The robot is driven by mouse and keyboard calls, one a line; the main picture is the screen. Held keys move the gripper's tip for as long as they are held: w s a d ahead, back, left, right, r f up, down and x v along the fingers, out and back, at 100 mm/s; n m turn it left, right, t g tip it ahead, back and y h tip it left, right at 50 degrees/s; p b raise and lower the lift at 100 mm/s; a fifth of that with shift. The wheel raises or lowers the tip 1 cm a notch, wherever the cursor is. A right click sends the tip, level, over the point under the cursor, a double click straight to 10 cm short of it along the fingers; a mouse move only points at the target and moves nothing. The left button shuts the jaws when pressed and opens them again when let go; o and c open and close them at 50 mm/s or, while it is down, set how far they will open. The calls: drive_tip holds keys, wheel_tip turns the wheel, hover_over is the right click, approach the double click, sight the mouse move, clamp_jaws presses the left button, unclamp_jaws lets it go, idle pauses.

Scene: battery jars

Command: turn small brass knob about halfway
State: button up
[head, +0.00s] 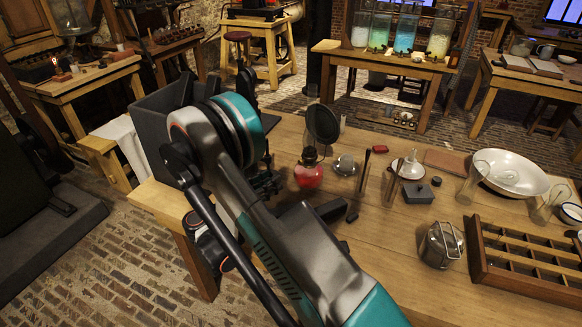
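I cannot pick out a small brass knob in the head view. A red glass lamp (309,172) stands on the wooden table, with a dark round disc (322,123) behind it. Any small knob there is too small or hidden to tell. My arm reaches up from the bottom of the view and bends at a large teal-ringed joint left of the lamp. Dark jointed parts (265,182) show beside this joint, just left of the lamp. They may be my gripper, mostly hidden by the arm. I cannot see its fingertips or whether it holds anything.
On the wooden table (385,262) are a metal pot (440,244), a divided wooden tray (530,262), a white bowl (513,172), a funnel (408,166) and a small grey box (418,193). Liquid-filled jars (405,33) stand on a table behind. Bare tabletop lies right of my arm.

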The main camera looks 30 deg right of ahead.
sight(300, 163)
drive_tip(key=b+x, duration=0.3)
drive_tip(key=x, duration=0.9)
drive_tip(key=shift+c, duration=0.4)
clamp_jaws()
